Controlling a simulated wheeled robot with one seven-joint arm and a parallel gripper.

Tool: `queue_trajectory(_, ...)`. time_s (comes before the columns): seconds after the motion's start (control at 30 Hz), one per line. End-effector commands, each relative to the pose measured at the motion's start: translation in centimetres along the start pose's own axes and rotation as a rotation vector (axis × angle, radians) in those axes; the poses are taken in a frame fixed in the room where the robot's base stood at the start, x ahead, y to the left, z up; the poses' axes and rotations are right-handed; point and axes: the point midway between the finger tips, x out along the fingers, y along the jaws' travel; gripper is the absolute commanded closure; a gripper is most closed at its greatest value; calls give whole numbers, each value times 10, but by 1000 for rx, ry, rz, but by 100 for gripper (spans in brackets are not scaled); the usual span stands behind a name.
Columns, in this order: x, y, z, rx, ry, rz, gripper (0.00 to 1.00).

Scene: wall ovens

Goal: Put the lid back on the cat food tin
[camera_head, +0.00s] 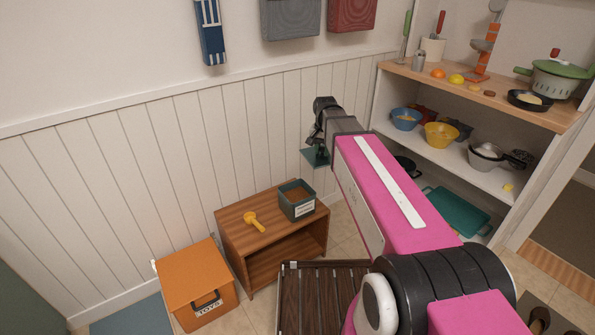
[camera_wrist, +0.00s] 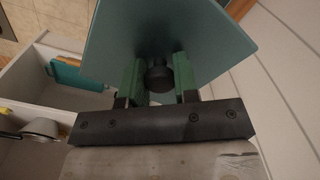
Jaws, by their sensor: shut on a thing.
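The cat food tin (camera_head: 297,205) is a dark green square box with a white label, standing upright and uncovered on a small wooden cabinet (camera_head: 240,228). Brown contents show inside it. My gripper (camera_head: 318,146) is above the tin and a little to its right in the picture. It is shut on the lid (camera_head: 313,158), a flat square dark green plate, which is apart from the tin. In the wrist view the lid (camera_wrist: 170,38) fills the top middle, and the green fingers of my gripper (camera_wrist: 159,80) close on its dark round knob (camera_wrist: 159,77).
A yellow scoop (camera_head: 253,221) lies on the cabinet left of the tin. An orange toy box (camera_head: 196,283) stands beside the cabinet, and a dark slatted crate (camera_head: 325,300) is in front. Shelves with bowls and pans (camera_head: 440,133) stand at the right.

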Motion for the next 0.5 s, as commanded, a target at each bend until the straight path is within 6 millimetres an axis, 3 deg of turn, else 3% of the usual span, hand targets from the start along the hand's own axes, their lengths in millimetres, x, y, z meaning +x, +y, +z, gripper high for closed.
queue_trajectory(0.03,20,-19,-2,43,-4,2,95)
queue_trajectory(0.2,74,-63,3,207,-3,3,95)
queue_trajectory(0.3,99,-81,7,282,-2,2,95)
queue_trajectory(0.5,124,-99,13,362,0,1,95)
